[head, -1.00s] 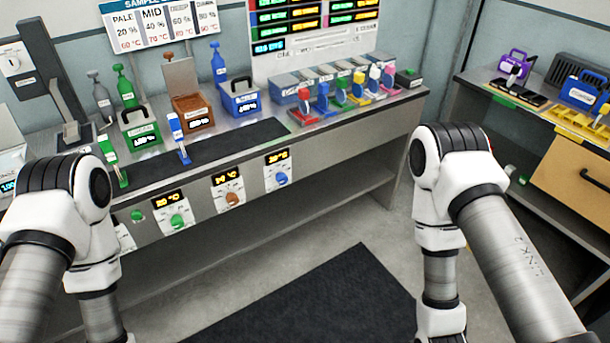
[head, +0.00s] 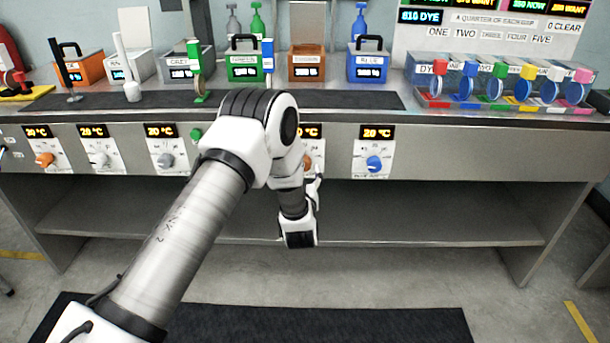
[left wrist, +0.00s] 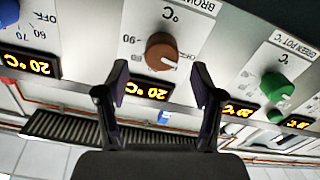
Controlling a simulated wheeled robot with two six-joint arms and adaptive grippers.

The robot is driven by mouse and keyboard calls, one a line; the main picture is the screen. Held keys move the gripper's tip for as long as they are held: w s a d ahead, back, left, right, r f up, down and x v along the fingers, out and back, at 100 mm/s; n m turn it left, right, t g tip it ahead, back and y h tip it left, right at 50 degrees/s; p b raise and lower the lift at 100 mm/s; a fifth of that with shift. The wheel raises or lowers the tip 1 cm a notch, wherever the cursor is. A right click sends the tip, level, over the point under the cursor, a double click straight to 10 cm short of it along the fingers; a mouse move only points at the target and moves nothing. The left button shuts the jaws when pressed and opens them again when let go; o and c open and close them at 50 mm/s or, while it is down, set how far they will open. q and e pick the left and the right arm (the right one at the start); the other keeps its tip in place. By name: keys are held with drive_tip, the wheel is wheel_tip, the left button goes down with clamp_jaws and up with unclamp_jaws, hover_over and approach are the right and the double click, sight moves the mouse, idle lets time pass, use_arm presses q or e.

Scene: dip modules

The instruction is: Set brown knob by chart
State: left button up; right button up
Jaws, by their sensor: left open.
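The brown knob (left wrist: 161,50) sits on a white dial plate in the left wrist view, which shows the panel upside down. Its white mark points to the lower right of that picture. The display (left wrist: 148,90) by it reads 20 °C. My left gripper (left wrist: 160,78) is open, its fingers apart in front of the plate, with the knob between them in the picture; I cannot tell any contact. In the head view the brown knob (head: 307,164) is partly hidden behind my left arm. The chart is out of view now. My right gripper is not in view.
A green knob (left wrist: 277,87) is to the right in the wrist view; a blue knob (head: 374,164) is on the panel to the right in the head view. Brown (head: 306,62) and blue (head: 368,68) pots stand on the bench. The lower shelf (head: 430,225) is empty.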

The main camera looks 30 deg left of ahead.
use_arm(q)
drive_tip(key=x, duration=0.5)
drive_tip(key=shift+w+a, duration=0.2)
drive_tip(key=shift+w, duration=0.1)
drive_tip(key=shift+c, duration=0.3)
drive_tip(key=c, duration=1.1)
